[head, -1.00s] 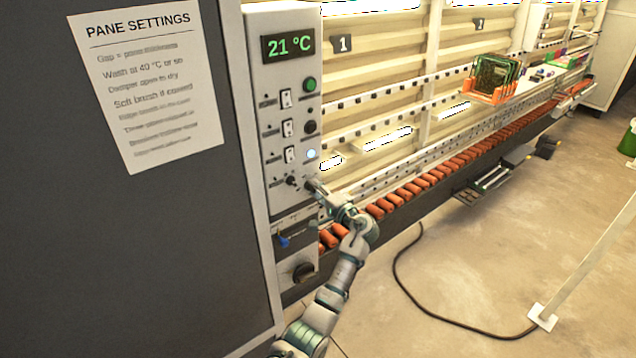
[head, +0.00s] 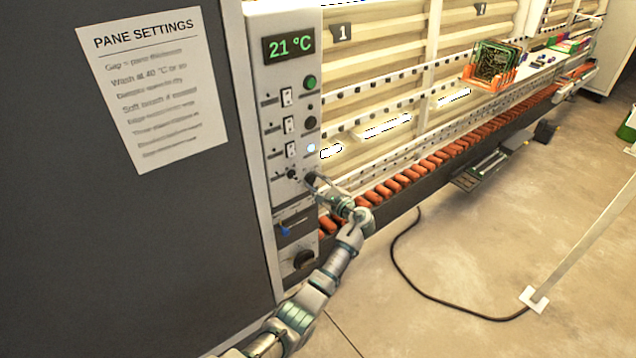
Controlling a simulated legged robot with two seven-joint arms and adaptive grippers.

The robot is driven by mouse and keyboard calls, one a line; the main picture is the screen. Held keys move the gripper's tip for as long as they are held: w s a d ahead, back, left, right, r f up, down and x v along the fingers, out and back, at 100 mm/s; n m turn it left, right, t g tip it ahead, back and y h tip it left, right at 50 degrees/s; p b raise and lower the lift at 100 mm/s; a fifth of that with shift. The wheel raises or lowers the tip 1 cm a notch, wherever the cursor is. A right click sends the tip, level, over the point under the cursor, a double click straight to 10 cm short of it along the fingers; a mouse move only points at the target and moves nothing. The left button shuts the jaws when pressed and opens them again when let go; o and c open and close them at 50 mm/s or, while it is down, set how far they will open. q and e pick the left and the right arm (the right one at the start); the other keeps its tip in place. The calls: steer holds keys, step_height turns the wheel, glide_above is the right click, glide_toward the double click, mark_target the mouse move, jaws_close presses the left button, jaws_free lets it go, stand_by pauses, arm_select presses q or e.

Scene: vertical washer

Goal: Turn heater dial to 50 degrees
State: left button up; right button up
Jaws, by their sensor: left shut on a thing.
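The control panel (head: 275,110) is a tall grey strip with a green display (head: 289,45) reading 21 °C. Near its middle are two small dark dials side by side. The left dial (head: 292,174) is free. My left gripper (head: 313,182) is shut on the right dial, at the panel's right edge, and mostly hides it. The dial's marks and pointer are too small or covered to read. A larger black knob (head: 304,260) sits lower on the panel, clear of the gripper. My right gripper is not in view.
Several switches (head: 288,97) and round buttons (head: 310,83) sit above the dials, and a blue lever (head: 285,229) below. A dark cabinet wall with a PANE SETTINGS sheet (head: 153,90) stands left. A roller conveyor (head: 440,160) runs back right. A black cable (head: 400,270) lies on the floor.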

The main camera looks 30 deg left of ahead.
arm_select(q)
steer(key=shift+a+r+m, duration=0.1)
steer(key=shift+r+m, duration=0.1)
steer(key=shift+m, duration=0.2)
steer(key=o, duration=1.1)
steer(key=shift+w, duration=0.1)
steer(key=shift+o, duration=0.2)
steer(key=shift+w+a+f, duration=0.1)
steer(key=shift+a+f, duration=0.15)
steer(key=shift+d, duration=0.1)
steer(key=v, duration=1.2)
steer(key=shift+a+f, duration=0.15)
steer(key=shift+a, duration=0.05)
